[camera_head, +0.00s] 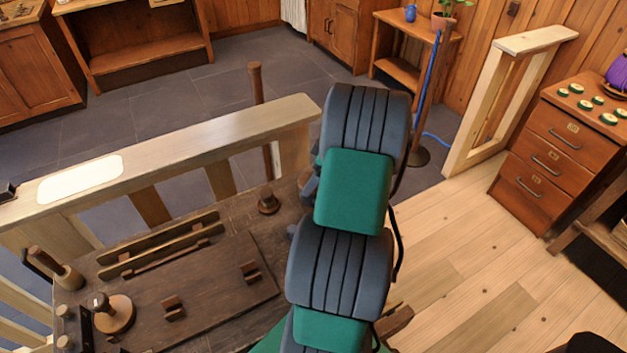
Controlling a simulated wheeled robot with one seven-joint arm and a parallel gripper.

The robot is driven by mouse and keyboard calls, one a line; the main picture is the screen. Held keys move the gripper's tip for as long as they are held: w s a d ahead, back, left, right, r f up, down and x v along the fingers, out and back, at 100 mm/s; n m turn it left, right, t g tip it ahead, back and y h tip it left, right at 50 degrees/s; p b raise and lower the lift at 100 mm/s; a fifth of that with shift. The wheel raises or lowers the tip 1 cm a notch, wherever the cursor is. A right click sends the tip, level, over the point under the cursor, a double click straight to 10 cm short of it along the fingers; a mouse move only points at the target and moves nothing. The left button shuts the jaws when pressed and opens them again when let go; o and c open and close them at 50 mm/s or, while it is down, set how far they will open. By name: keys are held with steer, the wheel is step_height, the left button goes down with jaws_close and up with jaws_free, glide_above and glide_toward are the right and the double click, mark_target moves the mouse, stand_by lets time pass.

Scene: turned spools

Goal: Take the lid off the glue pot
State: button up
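I cannot make out a glue pot or its lid for certain in this view. A round wooden piece with a dark upright knob (113,313) stands at the lower left of the dark workbench (225,290); I cannot tell what it is. My green and dark grey arm rises through the middle of the picture and hides part of the bench. Small grey parts show at its left edge, but no gripper fingers can be made out.
A pale wooden rail (210,140) runs behind the bench. A mallet (58,268) and a small dark turned piece (268,201) stand on the bench. A drawer cabinet (560,150) with several green-and-white rounds stands at the right. Pale floor (470,260) is open right of my arm.

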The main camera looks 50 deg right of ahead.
steer(key=shift+w+f, duration=0.15)
steer(key=shift+f, duration=0.2)
steer(key=shift+c, duration=0.6)
steer(key=c, duration=1.1)
steer(key=shift+r, duration=0.15)
